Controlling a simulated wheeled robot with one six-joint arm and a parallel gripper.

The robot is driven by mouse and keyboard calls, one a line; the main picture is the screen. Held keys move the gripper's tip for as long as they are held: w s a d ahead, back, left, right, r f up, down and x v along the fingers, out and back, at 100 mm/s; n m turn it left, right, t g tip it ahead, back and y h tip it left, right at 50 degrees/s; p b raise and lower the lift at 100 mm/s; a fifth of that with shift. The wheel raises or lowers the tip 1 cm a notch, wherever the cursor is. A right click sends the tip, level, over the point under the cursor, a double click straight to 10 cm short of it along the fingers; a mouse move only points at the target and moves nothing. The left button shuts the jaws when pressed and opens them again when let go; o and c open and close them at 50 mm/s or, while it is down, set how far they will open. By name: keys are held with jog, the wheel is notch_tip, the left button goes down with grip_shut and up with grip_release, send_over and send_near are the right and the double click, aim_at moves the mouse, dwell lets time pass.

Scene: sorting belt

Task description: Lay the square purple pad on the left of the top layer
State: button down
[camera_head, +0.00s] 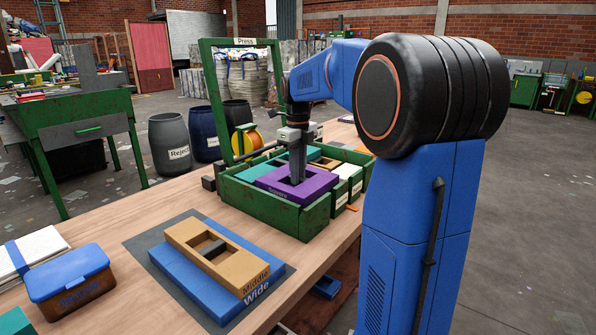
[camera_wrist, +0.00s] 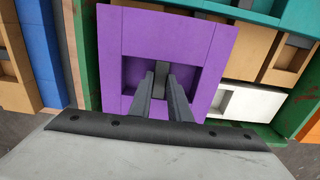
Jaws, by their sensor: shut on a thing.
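The square purple pad (camera_head: 268,184) is at the green tray (camera_head: 262,208), level with or a little above its front wall; I cannot tell whether it still rests on anything. My gripper (camera_head: 297,178) points down into the pad's central recess and is shut on it. In the wrist view the fingers (camera_wrist: 161,92) close on a grey bar in the recess of the purple pad (camera_wrist: 195,42). On a dark mat (camera_head: 140,241) in front, a tan pad labelled Middle (camera_head: 190,238) lies on a blue pad labelled Wide (camera_head: 180,284).
A green frame labelled Press (camera_head: 211,85) rises behind the tray. White and tan blocks (camera_head: 342,172) lie in the tray beside the purple pad. A blue-lidded box (camera_head: 65,270) stands on the bench at left. Bare wood (camera_head: 120,215) lies between mat and back edge.

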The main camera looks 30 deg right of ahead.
jog(key=shift+f, duration=0.25)
jog(key=shift+f, duration=0.45)
jog(key=c, duration=1.6)
grip_release()
jog(key=shift+o, duration=0.2)
jog(key=shift+r, duration=0.1)
notch_tip(320, 180, up, 17)
jog(key=shift+r, duration=0.15)
